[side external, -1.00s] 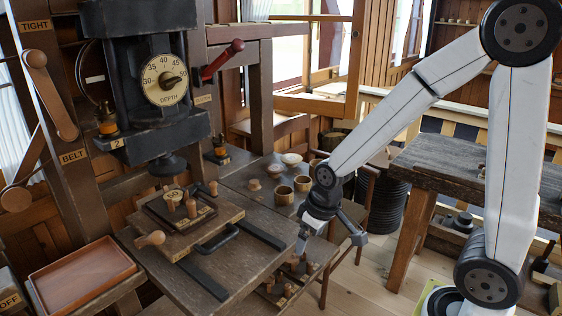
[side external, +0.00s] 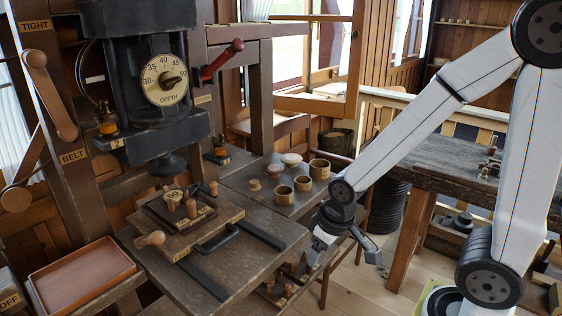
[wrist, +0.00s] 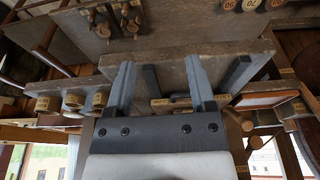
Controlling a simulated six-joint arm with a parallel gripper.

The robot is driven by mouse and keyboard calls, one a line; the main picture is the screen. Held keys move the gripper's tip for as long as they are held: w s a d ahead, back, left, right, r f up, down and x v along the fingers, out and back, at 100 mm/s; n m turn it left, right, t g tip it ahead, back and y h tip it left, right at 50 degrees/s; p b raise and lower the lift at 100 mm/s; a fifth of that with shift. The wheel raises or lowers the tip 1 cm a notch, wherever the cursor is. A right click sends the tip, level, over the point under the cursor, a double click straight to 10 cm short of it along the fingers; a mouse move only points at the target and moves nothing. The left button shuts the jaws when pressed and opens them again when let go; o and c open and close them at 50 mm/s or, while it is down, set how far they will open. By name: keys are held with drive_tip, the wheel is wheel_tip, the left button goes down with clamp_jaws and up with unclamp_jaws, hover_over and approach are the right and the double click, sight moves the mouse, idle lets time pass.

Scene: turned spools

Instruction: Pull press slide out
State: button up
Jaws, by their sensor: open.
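The press slide (side external: 233,214) is a wooden board on two dark rails under the press head. A black bar handle (side external: 217,238) is on its front edge. A round workpiece and several wooden pegs stand on the slide. My gripper (side external: 345,256) is open and empty, beyond the right edge of the press table and clearly apart from the handle. In the wrist view, my gripper's two fingers (wrist: 160,62) are spread wide over the table front. The slide's front edge shows small and partly hidden between and behind them.
The press table (side external: 262,268) has bare wood in front of the slide. Several cups (side external: 302,183) stand at the table's back right. A brown tray (side external: 82,278) is at the left. Pegs hang on a lower shelf (side external: 280,290). A workbench (side external: 450,165) stands to the right.

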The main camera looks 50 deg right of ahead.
drive_tip(key=shift+w, duration=0.2)
drive_tip(key=c, duration=0.3)
drive_tip(key=m+t, duration=0.8)
drive_tip(key=m, duration=0.3)
approach(225, 242)
drive_tip(key=f, duration=0.1)
drive_tip(key=s+d+f, duration=0.1)
drive_tip(key=f, duration=0.1)
drive_tip(key=shift+s+d, duration=0.25)
drive_tip(key=shift+d, duration=0.05)
drive_tip(key=shift+c, duration=0.2)
drive_tip(key=w+m+t, duration=0.1)
drive_tip(key=w+a+f+m+t, duration=0.1)
drive_tip(key=m, duration=0.1)
drive_tip(key=shift+m, duration=0.3)
drive_tip(key=shift+w+a+f+m+t, duration=0.1)
drive_tip(key=shift+w+f+m+t, duration=0.05)
drive_tip(key=shift+m+t, duration=0.35)
drive_tip(key=shift+w+a+f+m+t, duration=0.1)
drive_tip(key=shift+w+m+t, duration=0.05)
drive_tip(key=shift+m+t, duration=0.35)
drive_tip(key=shift+w+a+f+m+t, duration=0.1)
drive_tip(key=shift+a+m+t, duration=0.1)
drive_tip(key=shift+m+t, duration=0.4)
drive_tip(key=shift+w, duration=0.1)
